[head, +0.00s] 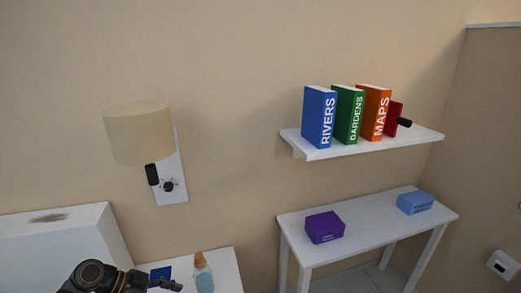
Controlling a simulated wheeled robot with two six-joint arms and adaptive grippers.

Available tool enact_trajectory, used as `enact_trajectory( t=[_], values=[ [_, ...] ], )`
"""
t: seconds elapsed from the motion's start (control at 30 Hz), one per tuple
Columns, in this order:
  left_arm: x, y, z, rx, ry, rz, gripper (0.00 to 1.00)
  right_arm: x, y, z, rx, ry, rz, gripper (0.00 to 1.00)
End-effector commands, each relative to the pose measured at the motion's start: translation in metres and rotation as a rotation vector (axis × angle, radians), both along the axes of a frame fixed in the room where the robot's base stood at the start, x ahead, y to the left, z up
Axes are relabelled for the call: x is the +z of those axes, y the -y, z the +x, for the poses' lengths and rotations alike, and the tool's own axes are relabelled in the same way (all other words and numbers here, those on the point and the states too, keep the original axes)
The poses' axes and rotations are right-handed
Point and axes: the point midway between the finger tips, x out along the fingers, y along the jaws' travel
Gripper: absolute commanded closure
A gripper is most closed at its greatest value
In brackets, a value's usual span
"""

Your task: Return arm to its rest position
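My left arm shows at the bottom left of the head view, with a dark joint with orange rings. My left gripper (170,284) is at the bottom edge, partly cut off. It is dark and small here, so I cannot tell whether its fingers are open or shut. It is close to a bottle with a tan cap (203,274) and a dark blue item (161,273); I cannot tell if it touches either. My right gripper is not in view.
A wall shelf (345,151) holds blue, green and orange books and a red piece with a black knob. Below, a white table (370,221) carries a purple box (324,228) and a light blue box (414,203). A lamp (140,133) hangs at left.

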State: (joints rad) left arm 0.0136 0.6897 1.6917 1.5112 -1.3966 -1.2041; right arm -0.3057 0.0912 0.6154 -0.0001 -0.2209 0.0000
Motion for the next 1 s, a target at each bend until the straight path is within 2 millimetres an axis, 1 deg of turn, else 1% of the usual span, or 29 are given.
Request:
enact_trajectory(
  t=[0.03, 0.1, 0.23, 0.37, 0.5, 0.6, 0.7, 0.87, 1.0],
  values=[
    [-0.007, 0.006, -0.006, 0.007, -0.022, 0.015, 0.43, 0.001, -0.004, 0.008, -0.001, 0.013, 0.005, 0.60],
    [-0.018, 0.012, -0.015, 0.022, -0.055, 0.046, 0.43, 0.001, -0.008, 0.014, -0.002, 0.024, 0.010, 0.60],
    [-0.038, 0.025, -0.034, 0.070, -0.123, 0.113, 0.43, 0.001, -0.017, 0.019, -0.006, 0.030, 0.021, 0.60],
    [-0.057, 0.038, -0.056, 0.152, -0.193, 0.193, 0.43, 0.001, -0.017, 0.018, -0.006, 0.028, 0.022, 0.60],
    [-0.070, 0.047, -0.078, 0.288, -0.254, 0.281, 0.43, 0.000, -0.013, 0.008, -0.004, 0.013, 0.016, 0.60],
    [-0.074, 0.048, -0.093, 0.411, -0.288, 0.337, 0.43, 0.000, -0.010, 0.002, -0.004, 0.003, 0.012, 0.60],
    [-0.073, 0.045, -0.105, 0.549, -0.314, 0.383, 0.43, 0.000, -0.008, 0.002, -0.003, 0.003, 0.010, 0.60],
    [-0.064, 0.034, -0.123, 0.779, -0.338, 0.433, 0.43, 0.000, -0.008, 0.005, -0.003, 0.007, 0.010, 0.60],
    [-0.052, 0.020, -0.137, 0.982, -0.348, 0.456, 0.43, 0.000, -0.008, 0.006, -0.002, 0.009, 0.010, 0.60]
  ],
)
